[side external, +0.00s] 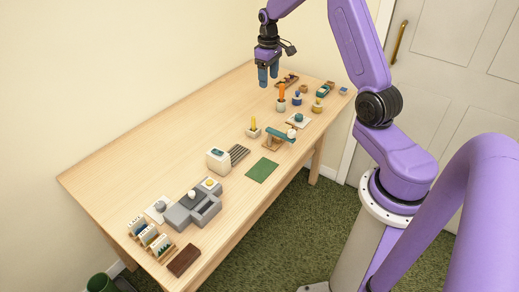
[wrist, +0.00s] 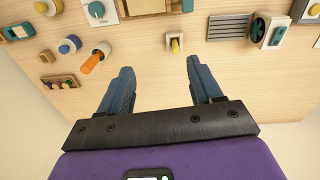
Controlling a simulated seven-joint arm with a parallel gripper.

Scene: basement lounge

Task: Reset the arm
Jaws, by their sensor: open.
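My gripper (side external: 268,76) is above the far part of the wooden table (side external: 130,178) in the side view, with its blue fingers pointing down. In the wrist view my gripper (wrist: 158,85) shows its two blue fingers spread wide apart with nothing between them. It is open and empty. Bare table top shows beneath the fingers, and the small objects lie clear of them.
An orange stick in a holder (side external: 281,98) stands near my gripper, with several small items around it. The table's wall side is mostly clear.

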